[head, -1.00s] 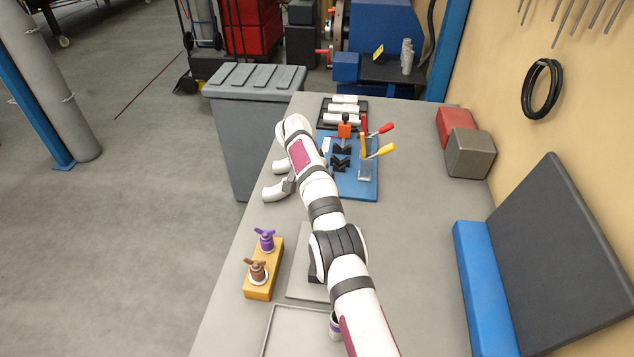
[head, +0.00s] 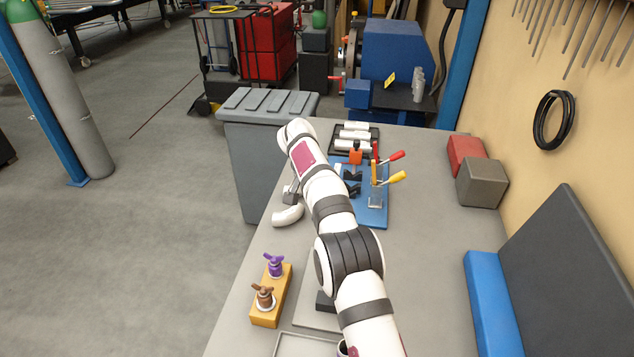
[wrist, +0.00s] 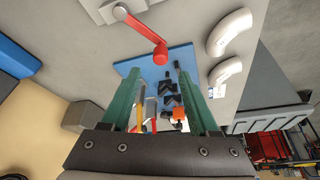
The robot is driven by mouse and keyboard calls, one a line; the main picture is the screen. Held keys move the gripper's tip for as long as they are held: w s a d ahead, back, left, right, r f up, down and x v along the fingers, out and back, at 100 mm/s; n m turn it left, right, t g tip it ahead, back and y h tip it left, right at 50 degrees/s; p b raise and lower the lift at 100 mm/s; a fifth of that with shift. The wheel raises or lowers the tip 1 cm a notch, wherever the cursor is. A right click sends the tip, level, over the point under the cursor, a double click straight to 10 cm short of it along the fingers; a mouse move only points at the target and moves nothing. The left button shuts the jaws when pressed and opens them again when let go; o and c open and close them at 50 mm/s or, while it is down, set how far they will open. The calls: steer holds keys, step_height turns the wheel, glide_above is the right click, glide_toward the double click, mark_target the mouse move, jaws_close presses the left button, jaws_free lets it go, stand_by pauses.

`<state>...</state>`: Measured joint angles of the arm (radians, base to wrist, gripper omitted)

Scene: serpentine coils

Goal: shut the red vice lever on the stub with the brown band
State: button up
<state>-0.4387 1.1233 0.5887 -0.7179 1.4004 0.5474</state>
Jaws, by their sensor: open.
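A red lever (wrist: 140,30) with a round red end rises from a pale grey block (wrist: 108,8) at the top of the wrist view. I take it for the vice lever; my arm hides it in the head view. My gripper (wrist: 158,76) is open and empty, its green fingers spread on either side just below the lever's round end. The lever end looks apart from both fingers, though depth is hard to judge. The head view shows only my arm, not my fingers. I cannot make out the stub with the brown band in either view.
A blue board (head: 373,212) carries black V-blocks, an orange knob (head: 355,157) and upright clamps with red (head: 396,155) and yellow (head: 397,177) handles. A white elbow (head: 288,215) lies beside my arm. A yellow block (head: 267,316) holds purple and brown wing handles.

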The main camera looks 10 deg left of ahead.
steer(key=v, duration=0.9)
steer(key=shift+r, duration=0.1)
